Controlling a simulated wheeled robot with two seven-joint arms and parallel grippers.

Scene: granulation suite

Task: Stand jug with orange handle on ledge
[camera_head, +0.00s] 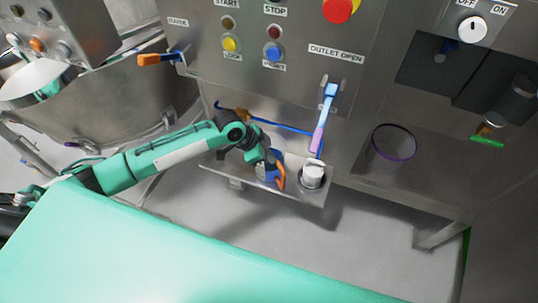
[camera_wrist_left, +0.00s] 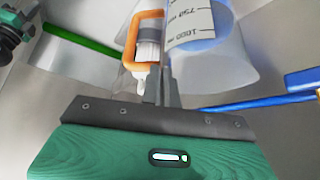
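The jug with the orange handle (camera_head: 270,169) is at the metal ledge (camera_head: 225,172) under the control panel. It is partly hidden behind my left gripper (camera_head: 260,156). In the left wrist view the clear jug (camera_wrist_left: 193,28) shows 750 and 1000 marks, and its orange handle (camera_wrist_left: 127,45) is just ahead of the fingers. The fingers of my left gripper (camera_wrist_left: 163,80) are close together at the handle side of the jug and appear shut on it. Whether the jug's base touches the ledge is hidden. My right gripper is not in view.
A white cup (camera_head: 313,177) stands at the ledge's right end, with a blue and pink brush-like tool (camera_head: 323,120) above it. A purple-rimmed vessel (camera_head: 393,143) is to the right. A steel bowl (camera_head: 90,100) is at the left, and a green surface (camera_head: 150,250) fills the front.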

